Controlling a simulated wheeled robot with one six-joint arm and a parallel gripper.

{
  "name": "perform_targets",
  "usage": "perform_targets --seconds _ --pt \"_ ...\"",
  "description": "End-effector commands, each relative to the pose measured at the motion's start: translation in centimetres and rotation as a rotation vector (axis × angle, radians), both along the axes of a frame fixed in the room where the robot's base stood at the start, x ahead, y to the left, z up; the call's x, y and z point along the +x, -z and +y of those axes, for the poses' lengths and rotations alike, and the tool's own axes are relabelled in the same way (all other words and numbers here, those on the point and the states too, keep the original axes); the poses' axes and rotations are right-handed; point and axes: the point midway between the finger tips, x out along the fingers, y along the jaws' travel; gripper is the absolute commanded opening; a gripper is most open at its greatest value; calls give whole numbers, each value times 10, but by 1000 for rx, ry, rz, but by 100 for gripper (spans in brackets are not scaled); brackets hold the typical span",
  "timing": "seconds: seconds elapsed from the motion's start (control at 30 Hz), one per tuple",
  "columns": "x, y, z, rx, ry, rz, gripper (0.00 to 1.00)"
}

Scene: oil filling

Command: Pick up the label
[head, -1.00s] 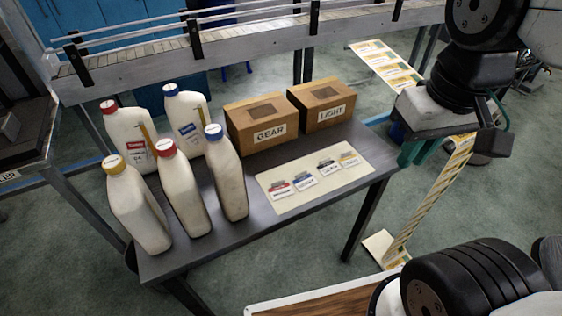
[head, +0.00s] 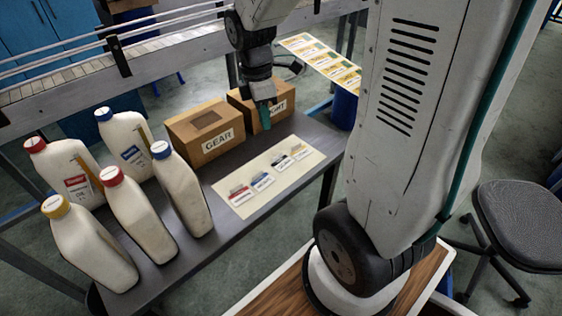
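Several small labels lie in a row on a cream sheet (head: 233,203) on the dark table: a red one (head: 241,196), a blue one (head: 262,181), a black one (head: 282,163) and a yellow one (head: 301,152). My gripper (head: 265,122) hangs down above the table, beyond the sheet in the picture and in front of the LIGHT box (head: 279,107), covering part of its lettering. Its greenish fingers appear narrow and edge-on, so their opening cannot be told. I see no label at them.
Several white bottles with yellow (head: 55,207), red (head: 110,176) and blue caps stand at the table's left. A GEAR box (head: 217,142) sits beside the LIGHT box. A conveyor (head: 171,39) runs behind. A printed strip (head: 320,60) is at the back; a stool (head: 520,222) is right.

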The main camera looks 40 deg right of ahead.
Motion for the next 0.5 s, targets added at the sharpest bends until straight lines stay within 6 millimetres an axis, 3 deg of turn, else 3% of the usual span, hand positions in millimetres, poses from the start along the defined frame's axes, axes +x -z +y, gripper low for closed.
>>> perform_targets --seconds 0.03,0.2,0.5 --pt "9 20 -10 14 -81 28 14" --pt "30 67 -34 56 -331 73 14" --pt "36 105 -48 86 -482 95 14"
